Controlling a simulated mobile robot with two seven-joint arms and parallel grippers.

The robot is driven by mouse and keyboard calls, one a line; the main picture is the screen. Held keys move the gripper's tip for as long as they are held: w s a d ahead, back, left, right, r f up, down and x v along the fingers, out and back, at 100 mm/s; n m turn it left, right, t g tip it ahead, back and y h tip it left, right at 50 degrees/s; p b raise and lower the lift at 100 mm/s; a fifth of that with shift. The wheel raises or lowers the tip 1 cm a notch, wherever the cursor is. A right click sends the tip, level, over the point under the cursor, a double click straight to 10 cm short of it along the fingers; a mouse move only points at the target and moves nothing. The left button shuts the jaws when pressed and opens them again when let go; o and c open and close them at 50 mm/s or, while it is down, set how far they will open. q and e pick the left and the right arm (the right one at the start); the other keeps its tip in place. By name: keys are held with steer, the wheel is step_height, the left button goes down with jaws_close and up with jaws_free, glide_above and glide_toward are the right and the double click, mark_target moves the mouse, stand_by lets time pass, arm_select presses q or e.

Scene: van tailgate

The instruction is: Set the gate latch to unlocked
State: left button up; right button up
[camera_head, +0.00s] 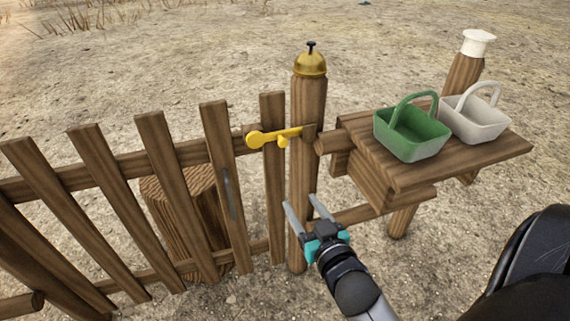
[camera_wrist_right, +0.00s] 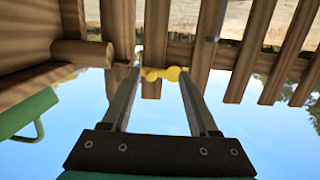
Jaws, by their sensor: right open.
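The yellow gate latch (camera_head: 272,137) lies roughly level across the top of the wooden gate (camera_head: 160,157) and reaches to the gate post (camera_head: 306,150). It has a round end on the left and a small knob below its bar. My right gripper (camera_head: 304,204) is open and empty, in front of the post and lower than the latch. In the right wrist view, the latch (camera_wrist_right: 161,73) shows between the two open fingers (camera_wrist_right: 160,88), beyond their tips. It is apart from them as far as I can tell. My left gripper is not in view.
A brass bell (camera_head: 310,64) tops the post. To its right, a wooden shelf (camera_head: 480,152) bears a green basket (camera_head: 412,135) and a white basket (camera_head: 476,117). A stump (camera_head: 190,215) stands behind the gate. Bare ground lies in front of the post.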

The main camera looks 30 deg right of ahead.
step_height(320, 180, up, 5)
steer(key=d+t+h+b, duration=0.1)
steer(key=b, duration=0.4)
glide_toward(284, 144)
steer(key=x, duration=0.7)
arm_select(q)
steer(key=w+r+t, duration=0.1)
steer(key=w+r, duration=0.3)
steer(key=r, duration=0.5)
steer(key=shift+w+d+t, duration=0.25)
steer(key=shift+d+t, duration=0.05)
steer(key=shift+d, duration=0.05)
arm_select(e)
steer(key=shift+x, duration=1.05)
steer(key=shift+t, duration=0.3)
jaws_close()
